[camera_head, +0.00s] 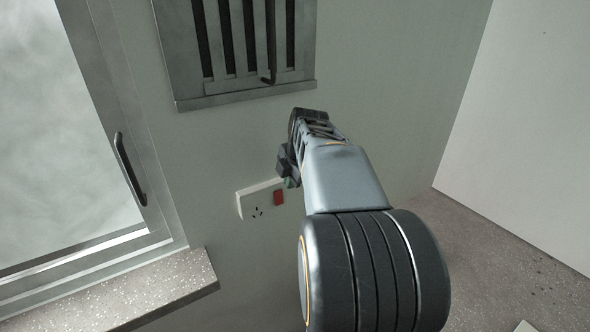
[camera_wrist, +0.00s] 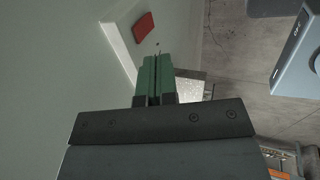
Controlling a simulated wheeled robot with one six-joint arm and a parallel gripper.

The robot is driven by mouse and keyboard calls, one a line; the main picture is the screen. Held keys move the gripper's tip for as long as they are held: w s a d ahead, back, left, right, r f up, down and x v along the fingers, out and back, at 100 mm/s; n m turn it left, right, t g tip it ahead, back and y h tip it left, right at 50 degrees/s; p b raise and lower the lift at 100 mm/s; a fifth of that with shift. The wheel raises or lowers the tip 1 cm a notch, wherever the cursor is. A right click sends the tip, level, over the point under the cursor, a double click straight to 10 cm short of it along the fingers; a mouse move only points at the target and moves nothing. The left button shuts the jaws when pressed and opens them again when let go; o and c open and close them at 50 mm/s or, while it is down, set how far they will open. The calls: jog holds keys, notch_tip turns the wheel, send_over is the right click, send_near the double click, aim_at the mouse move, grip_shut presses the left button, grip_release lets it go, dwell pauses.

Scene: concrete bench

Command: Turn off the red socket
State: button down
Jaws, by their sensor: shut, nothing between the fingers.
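The socket (camera_head: 256,200) is a white plate on the grey-green wall with a red switch (camera_head: 278,198) at its right side. In the wrist view the white socket plate (camera_wrist: 120,38) shows at the upper left with the red switch (camera_wrist: 143,27) on it. My gripper (camera_head: 290,182) is at the socket's upper right edge in the head view, just above the red switch. In the wrist view my gripper's green fingertips (camera_wrist: 157,60) are together with nothing between them, just below the red switch. I cannot tell whether they touch the plate. The switch's tilt is too small to tell.
A slatted metal vent (camera_head: 240,88) is on the wall above. A framed window (camera_head: 60,130) with a dark handle (camera_head: 128,168) is at the left, over a speckled sill (camera_head: 150,290). A speckled surface (camera_head: 510,260) lies at the lower right. The wall right of the gripper is bare.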

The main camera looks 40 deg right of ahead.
jog(key=shift+w+v, duration=0.15)
jog(key=shift+v, duration=1.1)
jog(key=shift+w+v, duration=0.15)
jog(key=shift+v, duration=1.15)
jog(key=shift+r, duration=0.1)
